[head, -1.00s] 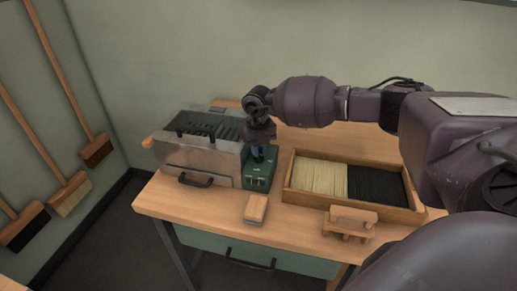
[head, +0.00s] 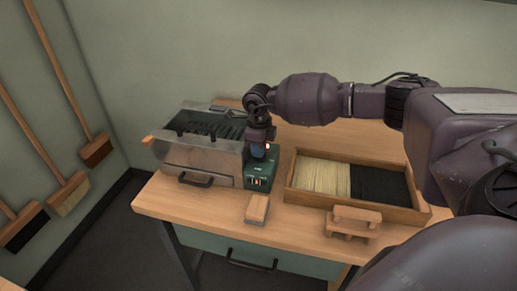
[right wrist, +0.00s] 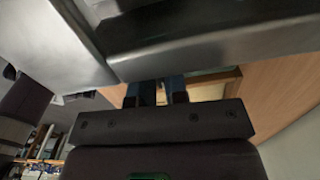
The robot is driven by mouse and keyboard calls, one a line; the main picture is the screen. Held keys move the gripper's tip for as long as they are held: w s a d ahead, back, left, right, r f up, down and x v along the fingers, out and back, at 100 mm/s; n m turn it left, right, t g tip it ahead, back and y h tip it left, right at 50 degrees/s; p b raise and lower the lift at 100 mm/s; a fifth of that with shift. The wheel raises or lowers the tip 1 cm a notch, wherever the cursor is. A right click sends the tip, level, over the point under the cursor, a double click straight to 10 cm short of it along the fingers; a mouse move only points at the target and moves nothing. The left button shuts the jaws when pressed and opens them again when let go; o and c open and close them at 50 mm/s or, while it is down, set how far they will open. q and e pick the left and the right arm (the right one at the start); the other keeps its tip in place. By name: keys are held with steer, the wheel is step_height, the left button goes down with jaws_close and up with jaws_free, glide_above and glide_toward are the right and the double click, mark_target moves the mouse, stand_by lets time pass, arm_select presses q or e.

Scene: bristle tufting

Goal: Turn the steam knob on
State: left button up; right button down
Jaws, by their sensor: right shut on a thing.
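A metal steamer box (head: 200,158) with a slatted dark top and a front handle stands at the back left of the bench. A dark green control unit (head: 272,168) is against its right side, with small red lights on its front. My right gripper (head: 258,152) points down at the top of this unit. It is shut on the steam knob, which its fingers hide. In the right wrist view the blue fingertips (right wrist: 160,91) are close together below the steamer's metal edge. My left gripper is not in view.
A wooden tray (head: 292,197) of pale and black bristles lies right of the unit. A small wooden block (head: 257,208) and a small wooden stand (head: 353,221) are near the front edge of the bench (head: 165,205). Brooms (head: 75,190) hang on the left wall.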

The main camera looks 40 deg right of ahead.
steer(key=shift+n, duration=0.6)
steer(key=c, duration=1.1)
jaws_free()
steer(key=shift+c, duration=0.2)
step_height(320, 180, up, 11)
steer(key=shift+p, duration=0.35)
steer(key=shift+s+f, duration=0.1)
steer(key=shift+f, duration=0.05)
